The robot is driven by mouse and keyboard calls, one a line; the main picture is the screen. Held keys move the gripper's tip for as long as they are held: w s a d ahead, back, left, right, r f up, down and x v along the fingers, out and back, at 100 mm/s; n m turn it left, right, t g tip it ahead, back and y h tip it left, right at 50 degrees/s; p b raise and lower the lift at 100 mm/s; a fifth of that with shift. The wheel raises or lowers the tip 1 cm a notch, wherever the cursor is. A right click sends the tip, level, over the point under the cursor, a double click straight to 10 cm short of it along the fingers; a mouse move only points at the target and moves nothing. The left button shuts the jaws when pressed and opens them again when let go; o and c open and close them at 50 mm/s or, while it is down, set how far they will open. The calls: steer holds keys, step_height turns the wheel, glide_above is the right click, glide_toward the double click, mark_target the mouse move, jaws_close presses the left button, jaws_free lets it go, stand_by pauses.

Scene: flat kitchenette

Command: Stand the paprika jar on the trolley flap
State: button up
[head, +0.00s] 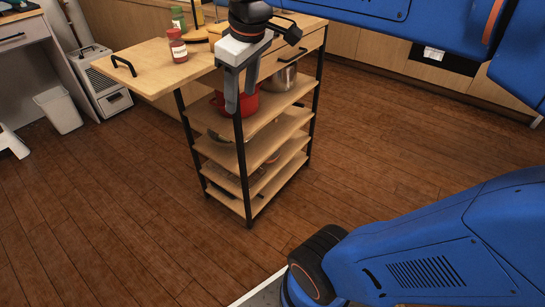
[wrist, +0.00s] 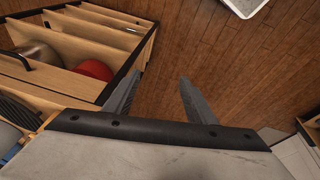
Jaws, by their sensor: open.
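The paprika jar (head: 178,47), with a red lid and a pale label, stands upright on the light wooden surface at the trolley's left in the head view. That surface includes the trolley flap (head: 143,80); I cannot make out the seam between flap and top. My gripper (head: 241,100) is right of the jar and apart from it, pointing down in front of the trolley's near corner. In the wrist view my gripper (wrist: 158,83) is open and empty, with bare floor between its fingers. The jar does not show in the wrist view.
A green jar (head: 178,19) stands behind the paprika jar. The trolley holds a red pot (head: 220,105) and a steel pot (head: 285,78). A black handle (head: 124,66) rises at the surface's left end. A white bin (head: 58,110) stands at left. The floor right of the trolley is clear.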

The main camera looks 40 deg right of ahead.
steer(key=s+d+f+m+t, duration=0.1)
steer(key=s+f+m, duration=0.4)
steer(key=s+f, duration=0.5)
step_height(320, 180, down, 4)
steer(key=shift+s+d+f+t, duration=0.1)
steer(key=shift+s+d+t, duration=0.1)
steer(key=shift+t, duration=0.1)
stand_by(0.4)
